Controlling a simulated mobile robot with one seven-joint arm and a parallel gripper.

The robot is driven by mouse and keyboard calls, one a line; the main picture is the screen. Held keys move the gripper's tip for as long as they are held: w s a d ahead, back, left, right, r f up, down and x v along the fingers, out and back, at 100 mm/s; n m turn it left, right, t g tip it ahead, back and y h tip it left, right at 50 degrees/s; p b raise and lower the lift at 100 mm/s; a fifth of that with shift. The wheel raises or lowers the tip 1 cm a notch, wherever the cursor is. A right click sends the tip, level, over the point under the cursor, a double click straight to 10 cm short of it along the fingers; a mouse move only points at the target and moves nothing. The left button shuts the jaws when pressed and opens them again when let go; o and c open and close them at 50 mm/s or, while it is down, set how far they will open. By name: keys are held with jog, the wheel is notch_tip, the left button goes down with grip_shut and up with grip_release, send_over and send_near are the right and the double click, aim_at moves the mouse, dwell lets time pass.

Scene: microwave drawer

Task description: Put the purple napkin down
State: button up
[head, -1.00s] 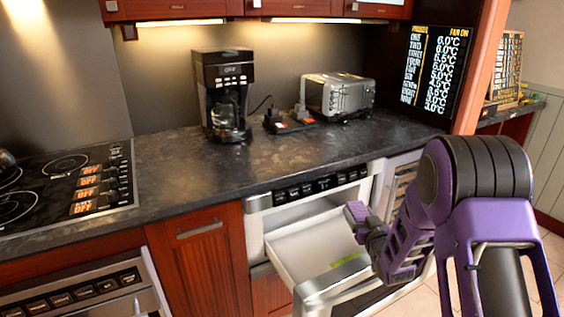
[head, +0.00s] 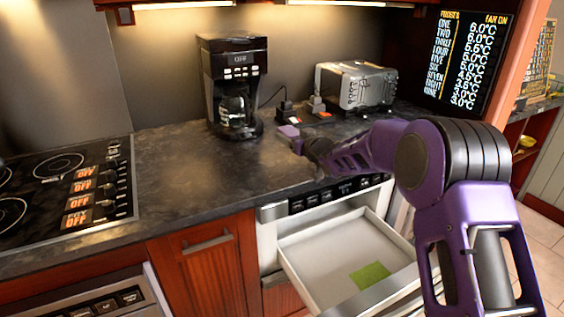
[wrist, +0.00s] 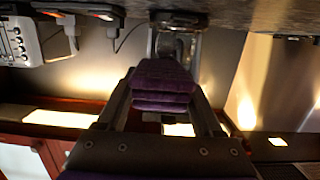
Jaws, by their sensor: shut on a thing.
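The purple napkin (wrist: 165,82) shows as a small layered block in the wrist view, between the two fingers. In the head view the napkin (head: 288,131) shows small at the tip of my gripper (head: 299,142). My gripper is shut on it and holds it over the dark countertop (head: 185,185), in front of the coffee maker and power sockets. The napkin looks clear of the counter, but the exact height is hard to tell. The microwave drawer (head: 300,262) below is pulled open. A flat green piece (head: 370,274) lies on its floor.
The black coffee maker (head: 233,85) stands close behind the gripper; it also shows in the wrist view (wrist: 175,45). A silver toaster (head: 356,86) and sockets with plugs (head: 303,112) are to its right. A cooktop (head: 70,190) is at left. The counter between is clear.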

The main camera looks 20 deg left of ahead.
aim_at(287, 167)
jog(key=shift+w+a+r, duration=0.25)
jog(key=shift+a, duration=0.35)
jog(key=shift+f, duration=0.3)
notch_tip(287, 167, down, 9)
jog(key=shift+f+b, duration=0.1)
jog(key=shift+b, duration=0.6)
jog(key=shift+f, duration=0.15)
jog(key=o, duration=1.5)
jog(key=shift+c, duration=0.2)
